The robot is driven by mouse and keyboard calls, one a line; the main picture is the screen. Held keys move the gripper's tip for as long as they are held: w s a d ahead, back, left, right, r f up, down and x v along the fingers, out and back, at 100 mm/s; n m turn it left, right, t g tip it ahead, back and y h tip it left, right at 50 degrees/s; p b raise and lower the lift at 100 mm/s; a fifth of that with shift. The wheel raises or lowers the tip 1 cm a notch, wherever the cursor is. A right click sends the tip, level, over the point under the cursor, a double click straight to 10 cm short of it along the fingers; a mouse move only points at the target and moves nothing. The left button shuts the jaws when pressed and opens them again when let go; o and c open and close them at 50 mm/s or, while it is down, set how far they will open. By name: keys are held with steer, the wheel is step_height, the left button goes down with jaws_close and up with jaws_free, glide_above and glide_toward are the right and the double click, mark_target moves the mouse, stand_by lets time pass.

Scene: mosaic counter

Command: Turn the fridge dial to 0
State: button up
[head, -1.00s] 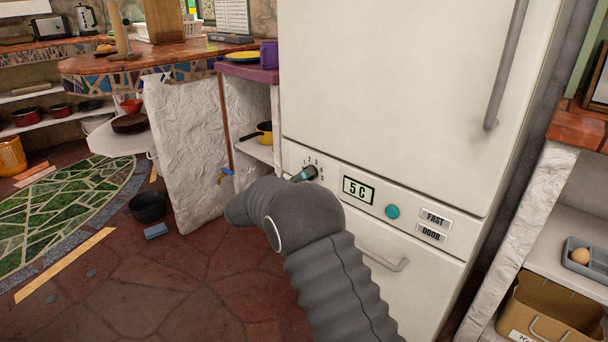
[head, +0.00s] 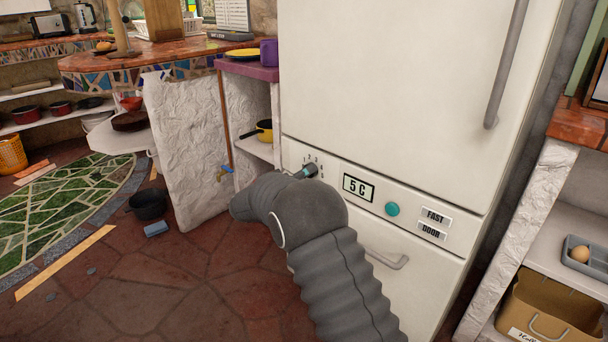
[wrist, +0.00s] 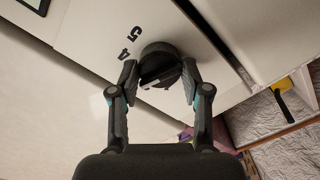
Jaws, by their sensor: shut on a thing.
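The fridge dial (head: 312,170) is a small dark knob on the white fridge's (head: 390,100) control strip. Small numbers ring it; 5 and 4 read clearly beside it in the wrist view, where the dial (wrist: 158,55) lies between my fingertips. My gripper (wrist: 160,78) is shut on the dial, one finger on each side. In the head view my gripper (head: 300,174) is mostly hidden behind my grey arm. The display (head: 358,188) right of the dial reads 5 C. I cannot see the 0 mark or tell the dial's exact setting.
Right of the display are a teal button (head: 393,209) and FAST (head: 435,215) and DOOR (head: 431,231) labels. A drawer handle (head: 388,260) sits below. A shelf with a yellow pan (head: 264,130) stands left of the fridge. The floor at left holds a black pot (head: 148,205).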

steer(key=shift+f, duration=0.1)
steer(key=shift+n+p, duration=0.75)
steer(key=shift+n, duration=11.15)
steer(key=o, duration=1.1)
steer(key=shift+o, duration=0.2)
